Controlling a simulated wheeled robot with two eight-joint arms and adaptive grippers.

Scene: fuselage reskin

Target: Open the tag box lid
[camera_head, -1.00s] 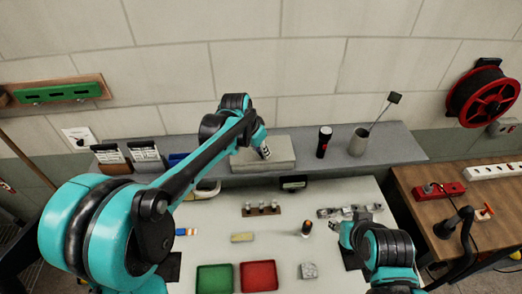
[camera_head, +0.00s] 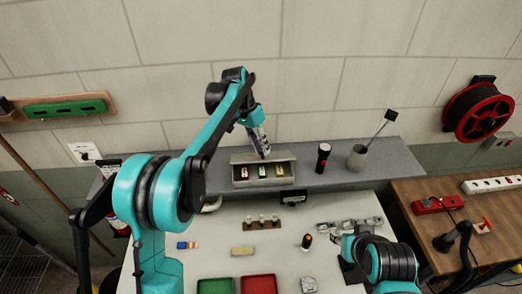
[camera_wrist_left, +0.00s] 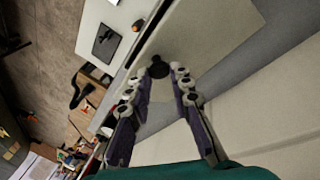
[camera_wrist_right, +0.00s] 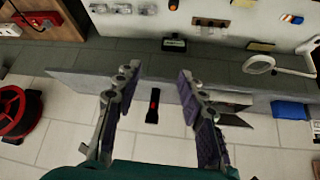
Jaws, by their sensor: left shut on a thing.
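The tag box (camera_head: 264,184) sits on the grey shelf at the back, with its front open to view and several coloured tags (camera_head: 262,171) inside. Its pale lid (camera_head: 280,155) is raised above the tags at the rear of the box. My left gripper (camera_head: 263,152) is at the lid. In the left wrist view, its fingers (camera_wrist_left: 157,82) are closed around a dark knob (camera_wrist_left: 158,68) on the pale lid panel (camera_wrist_left: 205,35). My right gripper (camera_wrist_right: 152,88) is open and empty, its fingers well apart in the right wrist view.
A black torch (camera_head: 323,157) and a grey cup with a tool (camera_head: 357,157) stand on the shelf right of the box. Green (camera_head: 215,287) and red (camera_head: 258,285) trays lie on the table below. A wooden bench (camera_head: 470,240) is at the right.

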